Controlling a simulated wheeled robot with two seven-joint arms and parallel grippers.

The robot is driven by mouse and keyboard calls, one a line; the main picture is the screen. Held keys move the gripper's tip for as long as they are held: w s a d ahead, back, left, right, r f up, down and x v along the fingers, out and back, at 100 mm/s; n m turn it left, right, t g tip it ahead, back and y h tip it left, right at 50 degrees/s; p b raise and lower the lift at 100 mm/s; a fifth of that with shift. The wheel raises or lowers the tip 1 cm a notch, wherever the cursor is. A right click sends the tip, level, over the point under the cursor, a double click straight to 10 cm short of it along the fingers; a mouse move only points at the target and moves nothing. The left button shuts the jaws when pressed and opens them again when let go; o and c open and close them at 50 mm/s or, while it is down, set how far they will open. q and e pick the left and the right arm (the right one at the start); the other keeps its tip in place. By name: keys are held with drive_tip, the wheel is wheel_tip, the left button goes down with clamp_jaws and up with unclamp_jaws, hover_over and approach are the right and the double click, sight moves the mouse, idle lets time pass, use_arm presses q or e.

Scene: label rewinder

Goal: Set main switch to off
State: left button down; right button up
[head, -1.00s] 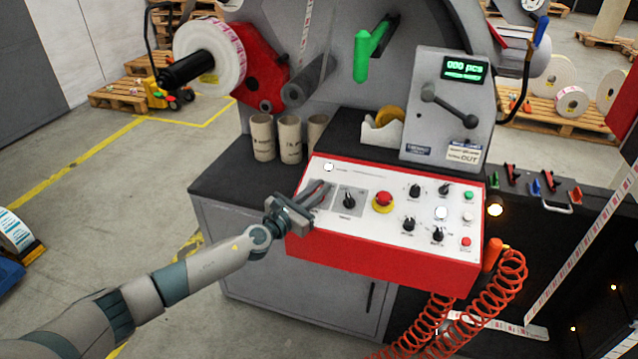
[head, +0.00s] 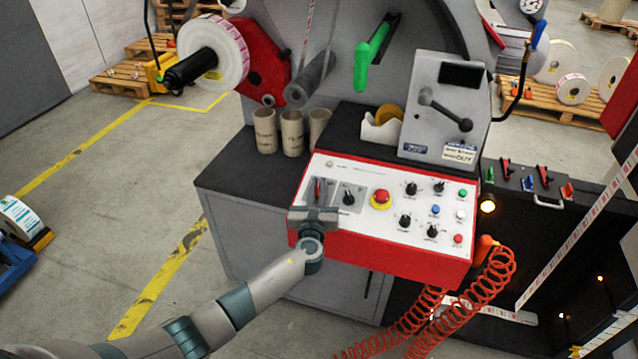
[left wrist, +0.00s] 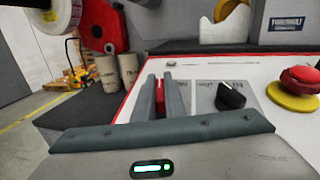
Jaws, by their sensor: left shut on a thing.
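The main switch (left wrist: 160,98) is a red handle at the left end of the white-topped control panel (head: 385,237). My left gripper (head: 318,190) is over that end of the panel, its fingers pointing away toward the machine. In the left wrist view, the two grey fingers (left wrist: 163,90) stand upright on either side of the red handle and are shut on it. The fingers hide most of the handle and any position marks. The counter display (head: 461,74) above the panel is dark. The small lamp (head: 329,164) at the panel's top left looks unlit. My right gripper is not in view.
Right of the switch are a black selector knob (head: 347,197) and a red emergency stop (head: 381,197) on yellow. Cardboard cores (head: 265,131) stand behind on the dark worktop. Orange coiled hose (head: 430,318) hangs below the panel. Floor at left is mostly clear.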

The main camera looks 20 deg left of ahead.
use_arm(q)
drive_tip(key=shift+a+n+g+y+b, duration=0.15)
drive_tip(key=shift+n+g+y, duration=0.35)
drive_tip(key=shift+n+y, duration=0.6)
drive_tip(key=shift+d+n+g+y+b, duration=0.1)
drive_tip(key=shift+n+g+y+b, duration=0.3)
drive_tip(key=shift+n+y, duration=0.7)
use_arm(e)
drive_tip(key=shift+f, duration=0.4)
use_arm(q)
drive_tip(key=shift+a, duration=0.1)
drive_tip(key=c, duration=1.8)
unclamp_jaws()
